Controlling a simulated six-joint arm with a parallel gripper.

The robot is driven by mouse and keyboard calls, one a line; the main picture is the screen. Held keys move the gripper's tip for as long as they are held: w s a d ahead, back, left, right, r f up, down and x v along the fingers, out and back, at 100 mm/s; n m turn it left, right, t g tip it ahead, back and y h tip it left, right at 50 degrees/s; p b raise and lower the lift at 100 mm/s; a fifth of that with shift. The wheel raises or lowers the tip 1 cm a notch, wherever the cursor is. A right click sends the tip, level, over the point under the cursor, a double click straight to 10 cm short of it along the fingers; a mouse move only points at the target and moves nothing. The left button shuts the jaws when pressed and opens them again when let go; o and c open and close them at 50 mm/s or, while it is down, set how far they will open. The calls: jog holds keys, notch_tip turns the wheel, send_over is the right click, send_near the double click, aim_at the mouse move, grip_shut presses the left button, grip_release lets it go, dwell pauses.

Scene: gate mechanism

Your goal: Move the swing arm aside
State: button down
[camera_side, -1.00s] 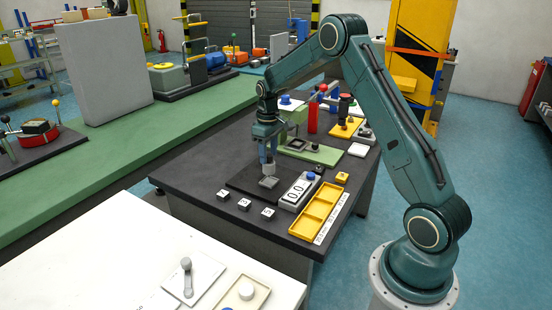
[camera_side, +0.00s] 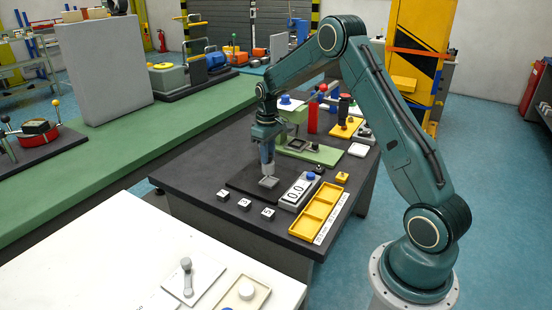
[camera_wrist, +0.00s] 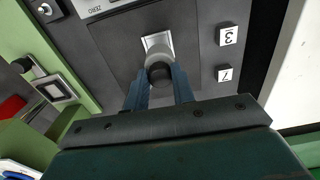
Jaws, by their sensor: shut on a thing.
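My gripper (camera_side: 267,168) is at the dark square plate (camera_side: 240,181) on the dark bench. In the wrist view, my gripper (camera_wrist: 158,88) has its blue fingers on both sides of a pale grey cylinder with a dark end (camera_wrist: 158,50), shut on it. The cylinder is over a small grey square pad (camera_side: 269,182); I cannot tell if they touch. No part is clearly recognisable as the swing arm. A grey lever (camera_side: 187,276) lies on a white plate on the white table, away from my gripper. A green base with a frame (camera_side: 318,154) stands behind my gripper.
A display box (camera_side: 297,192) is just right of the dark plate, with a yellow tray (camera_side: 319,211) beyond. Several numbered blocks (camera_side: 245,204) lie in front. The bench's left part is clear.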

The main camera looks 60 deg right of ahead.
jog(key=w+a+m, duration=0.3)
jog(key=w+m, duration=0.9)
jog(key=shift+w, duration=0.2)
dwell(0.4)
jog(key=c, duration=1.2)
grip_release()
jog(key=shift+o, duration=0.2)
jog(key=shift+r, duration=0.15)
notch_tip(320, 180, up, 14)
jog(key=shift+f, duration=0.2)
